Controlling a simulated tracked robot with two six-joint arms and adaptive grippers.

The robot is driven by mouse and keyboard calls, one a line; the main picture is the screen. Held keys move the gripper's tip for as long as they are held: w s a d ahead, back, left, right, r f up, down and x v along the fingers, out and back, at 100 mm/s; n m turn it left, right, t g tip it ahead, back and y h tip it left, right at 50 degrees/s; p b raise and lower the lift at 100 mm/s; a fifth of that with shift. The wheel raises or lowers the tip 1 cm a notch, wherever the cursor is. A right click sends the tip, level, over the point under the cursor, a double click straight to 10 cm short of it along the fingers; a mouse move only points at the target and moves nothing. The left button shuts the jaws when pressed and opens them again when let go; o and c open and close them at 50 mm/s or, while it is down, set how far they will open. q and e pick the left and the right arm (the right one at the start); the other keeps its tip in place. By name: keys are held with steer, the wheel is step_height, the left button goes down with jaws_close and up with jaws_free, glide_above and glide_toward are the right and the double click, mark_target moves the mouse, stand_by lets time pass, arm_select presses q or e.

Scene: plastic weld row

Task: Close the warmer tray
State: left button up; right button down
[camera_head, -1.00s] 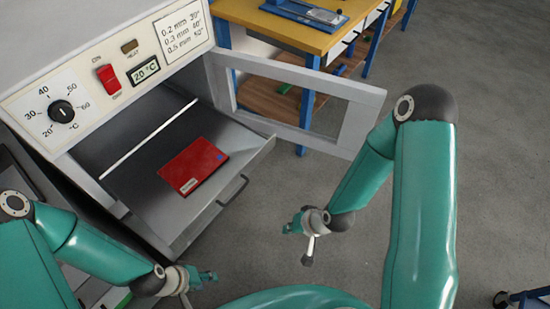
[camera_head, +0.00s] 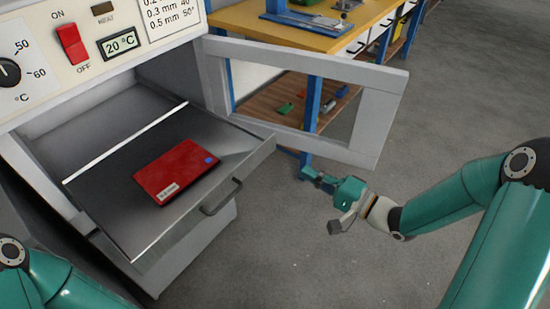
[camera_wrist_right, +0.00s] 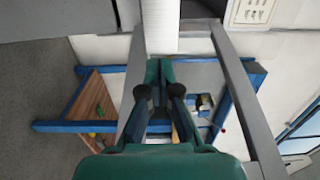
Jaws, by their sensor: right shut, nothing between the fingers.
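The warmer tray (camera_head: 225,163) is a grey drawer pulled out of the white warmer (camera_head: 60,93), with a dark handle (camera_head: 222,197) on its front. A red packet (camera_head: 176,171) lies flat in the tray. The warmer's framed door (camera_head: 372,120) stands swung open to the right of the tray. My right gripper (camera_head: 310,178) is shut and empty, to the right of the handle and below the door, apart from the tray in the head view. In the right wrist view its fingers (camera_wrist_right: 160,75) point toward the door frame (camera_wrist_right: 240,75). My left gripper is out of the head view; only its arm shows.
A yellow-topped workbench (camera_head: 300,30) with blue legs and a lower wooden shelf (camera_head: 275,103) stands behind the door. A red switch (camera_head: 71,45) and a display reading 20 °C (camera_head: 121,42) are on the warmer's panel. Grey floor (camera_head: 460,90) is clear at the right.

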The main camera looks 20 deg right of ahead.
mark_target(266, 151)
steer(key=b+x, duration=0.1)
steer(key=x, duration=0.9)
steer(key=shift+w+a, duration=0.15)
steer(key=shift+w, duration=0.1)
